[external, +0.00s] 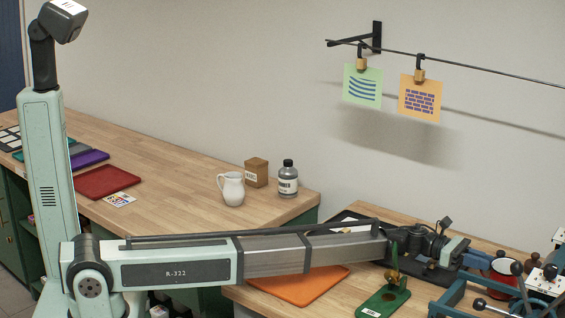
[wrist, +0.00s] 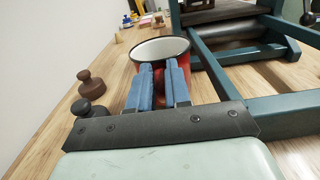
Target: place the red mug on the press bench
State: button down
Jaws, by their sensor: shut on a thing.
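The red mug (wrist: 183,68), with a white inside and dark rim, is upright beyond my fingers in the wrist view. In the external view the mug (external: 504,269) is partly hidden at the right. My gripper (wrist: 159,70) has blue fingers shut on the mug's near side, apparently at its handle; it also shows in the external view (external: 483,260). The mug is over the wooden press bench (external: 345,298), beside the blue-green press frame (wrist: 215,60). I cannot tell whether its base touches the bench.
Dark knobbed weights (wrist: 92,86) stand left of my gripper in the wrist view. A green stand (external: 383,303) and orange tray (external: 300,285) are on the bench. A white jug (external: 231,188), bottle (external: 288,180) and box (external: 257,172) stand on the other counter.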

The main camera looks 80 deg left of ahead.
jog(key=shift+f, duration=0.45)
jog(key=c, duration=1.1)
grip_release()
jog(key=shift+f, duration=0.1)
jog(key=shift+s, duration=0.1)
jog(key=v, duration=0.3)
jog(key=shift+s+r, duration=0.1)
jog(key=shift+r, duration=3.55)
